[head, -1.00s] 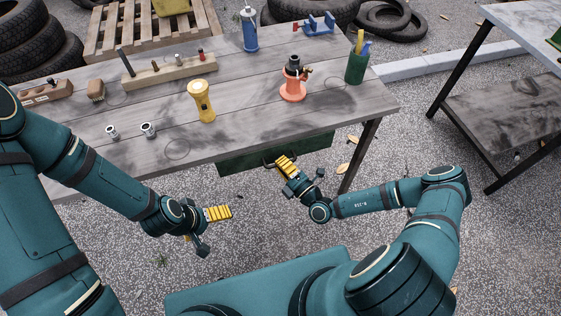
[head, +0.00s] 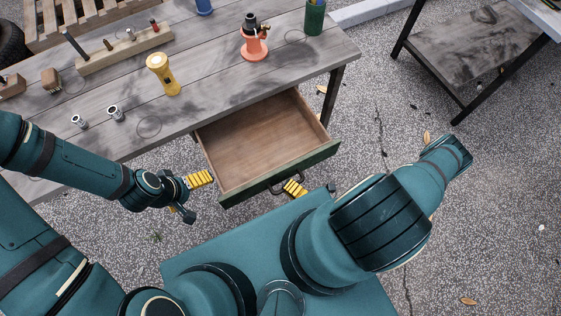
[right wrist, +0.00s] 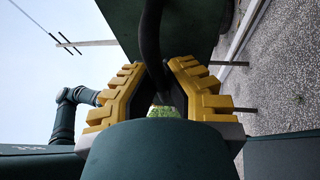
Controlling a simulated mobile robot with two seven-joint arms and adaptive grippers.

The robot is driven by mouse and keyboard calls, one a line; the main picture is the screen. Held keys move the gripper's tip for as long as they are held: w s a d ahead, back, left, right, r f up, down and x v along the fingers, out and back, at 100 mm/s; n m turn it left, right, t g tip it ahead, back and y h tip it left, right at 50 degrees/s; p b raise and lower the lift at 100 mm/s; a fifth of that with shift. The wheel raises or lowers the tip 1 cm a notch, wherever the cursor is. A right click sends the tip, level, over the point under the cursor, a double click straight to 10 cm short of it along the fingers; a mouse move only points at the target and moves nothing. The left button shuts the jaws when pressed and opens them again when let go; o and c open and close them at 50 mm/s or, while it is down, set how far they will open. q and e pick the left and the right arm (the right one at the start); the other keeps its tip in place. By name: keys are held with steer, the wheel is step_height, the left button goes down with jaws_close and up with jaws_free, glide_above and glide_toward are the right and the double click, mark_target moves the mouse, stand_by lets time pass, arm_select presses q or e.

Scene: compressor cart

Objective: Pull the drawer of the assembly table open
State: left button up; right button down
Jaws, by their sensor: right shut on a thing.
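The drawer (head: 262,150) of the wooden assembly table (head: 205,100) stands well open and looks empty, with a bare wooden bottom and a green front (head: 300,173). My right gripper (head: 292,187) is at the dark handle (head: 286,182) on the drawer front. In the right wrist view its yellow fingers (right wrist: 160,90) are shut on the handle bar (right wrist: 152,40). My own arm hides part of this gripper in the head view. My left gripper (head: 195,190) is left of the drawer, apart from it, with yellow pads showing; its opening is unclear.
On the tabletop stand a yellow flashlight (head: 162,75), an orange jack-like tool (head: 254,42), a green cup (head: 315,17), two metal sockets (head: 115,113) and a wooden block with tools (head: 125,50). A second table (head: 470,60) stands at right.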

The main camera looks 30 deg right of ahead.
steer(key=shift+s, duration=0.8)
steer(key=shift+a, duration=0.1)
steer(key=c, duration=1)
jaws_free()
steer(key=v, duration=1.2)
steer(key=shift+r, duration=0.1)
